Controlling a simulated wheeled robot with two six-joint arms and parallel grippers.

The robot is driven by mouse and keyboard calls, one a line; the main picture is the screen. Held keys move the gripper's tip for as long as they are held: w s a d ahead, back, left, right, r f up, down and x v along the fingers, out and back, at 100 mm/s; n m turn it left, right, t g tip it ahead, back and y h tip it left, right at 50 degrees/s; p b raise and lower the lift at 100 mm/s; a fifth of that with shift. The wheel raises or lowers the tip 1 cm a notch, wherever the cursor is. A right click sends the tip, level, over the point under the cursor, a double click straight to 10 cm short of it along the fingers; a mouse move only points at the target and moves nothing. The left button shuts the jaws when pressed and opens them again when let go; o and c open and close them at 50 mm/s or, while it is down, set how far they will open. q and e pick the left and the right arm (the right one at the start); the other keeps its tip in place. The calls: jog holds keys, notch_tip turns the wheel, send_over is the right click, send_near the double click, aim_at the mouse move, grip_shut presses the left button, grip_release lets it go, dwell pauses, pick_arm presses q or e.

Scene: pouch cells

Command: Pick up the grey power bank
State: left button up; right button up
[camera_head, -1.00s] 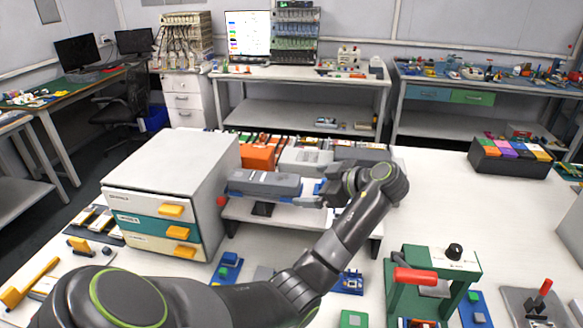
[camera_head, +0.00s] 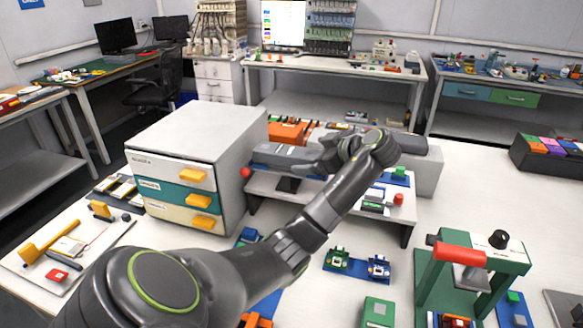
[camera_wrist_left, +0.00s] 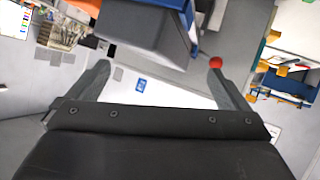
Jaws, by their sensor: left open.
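A long grey block (camera_head: 284,157), which may be the grey power bank, lies on the low white riser (camera_head: 262,187) right of the drawer cabinet. My left gripper (camera_head: 308,163) is over the riser at the block's right end, and the arm hides part of that area. In the left wrist view, the open left gripper (camera_wrist_left: 160,68) has its fingers spread and nothing between the tips. A grey and blue box-shaped body (camera_wrist_left: 150,28) shows just beyond the fingers; I cannot tell whether they touch it. My right gripper is out of view.
The drawer cabinet (camera_head: 190,165) with yellow handles stands left of the riser. A red ball (camera_head: 245,173) is between them. A green press with a red handle (camera_head: 460,253) stands front right. A black bin (camera_head: 548,158) is at the far right.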

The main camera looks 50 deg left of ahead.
aim_at(298, 153)
pick_arm(q)
jog(key=shift+a+f, duration=0.3)
jog(key=shift+a, duration=0.5)
jog(key=p+x, duration=0.1)
jog(key=x, duration=0.3)
jog(key=shift+a+p, duration=0.3)
jog(key=shift+a, duration=0.1)
jog(key=shift+d, duration=0.1)
jog(key=shift+c, duration=0.8)
jog(key=c, duration=1.2)
